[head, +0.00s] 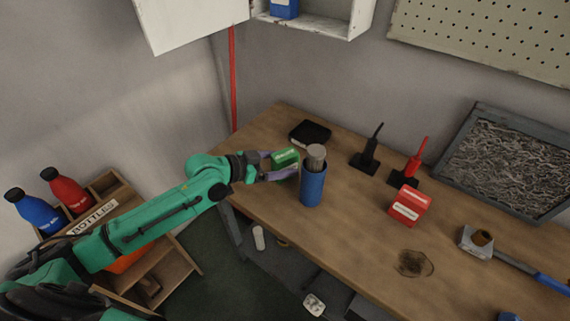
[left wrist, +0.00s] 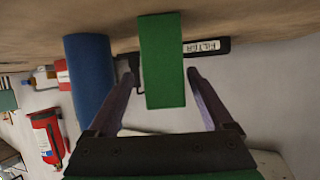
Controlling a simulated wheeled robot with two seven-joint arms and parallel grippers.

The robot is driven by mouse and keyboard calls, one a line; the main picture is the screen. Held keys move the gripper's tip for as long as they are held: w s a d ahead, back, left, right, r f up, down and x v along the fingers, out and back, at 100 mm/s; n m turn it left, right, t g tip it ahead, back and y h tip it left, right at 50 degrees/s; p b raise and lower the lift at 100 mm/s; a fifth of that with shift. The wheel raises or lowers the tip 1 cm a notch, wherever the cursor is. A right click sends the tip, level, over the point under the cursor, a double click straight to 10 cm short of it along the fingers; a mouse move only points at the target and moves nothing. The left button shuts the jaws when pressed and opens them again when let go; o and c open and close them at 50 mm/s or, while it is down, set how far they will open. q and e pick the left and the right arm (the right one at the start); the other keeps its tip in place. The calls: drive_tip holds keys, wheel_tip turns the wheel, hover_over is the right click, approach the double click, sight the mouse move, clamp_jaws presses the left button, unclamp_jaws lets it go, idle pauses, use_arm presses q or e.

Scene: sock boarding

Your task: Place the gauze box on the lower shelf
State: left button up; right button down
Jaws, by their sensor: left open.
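A green box with a pale label (head: 285,158) is on the wooden workbench, near its left end; the label is too small to read. My left gripper (head: 284,165) is open with its purple fingers around the green box. In the left wrist view the box (left wrist: 162,60) stands between the open fingertips (left wrist: 160,82), with gaps visible at both sides. A red box with a white label (head: 409,205) sits farther right; I cannot tell by label which box is gauze. A grey lower shelf (head: 278,268) is partly visible under the bench. My right gripper is not in view.
A blue cylinder (head: 313,186) stands close to the right of the gripper. A black tray (head: 310,133) lies behind. A white open cabinet (head: 330,22) hangs above. A white roll (head: 259,238) is below the bench. A wooden bottle rack (head: 125,205) stands left.

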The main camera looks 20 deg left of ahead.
sight(294, 161)
use_arm(q)
drive_tip(key=x, duration=0.5)
drive_tip(key=shift+w+a+f+p, duration=0.15)
drive_tip(key=shift+w+p, duration=0.05)
drive_tip(key=shift+p, duration=0.2)
drive_tip(key=shift+s, duration=0.1)
clamp_jaws()
drive_tip(key=shift+a, duration=0.1)
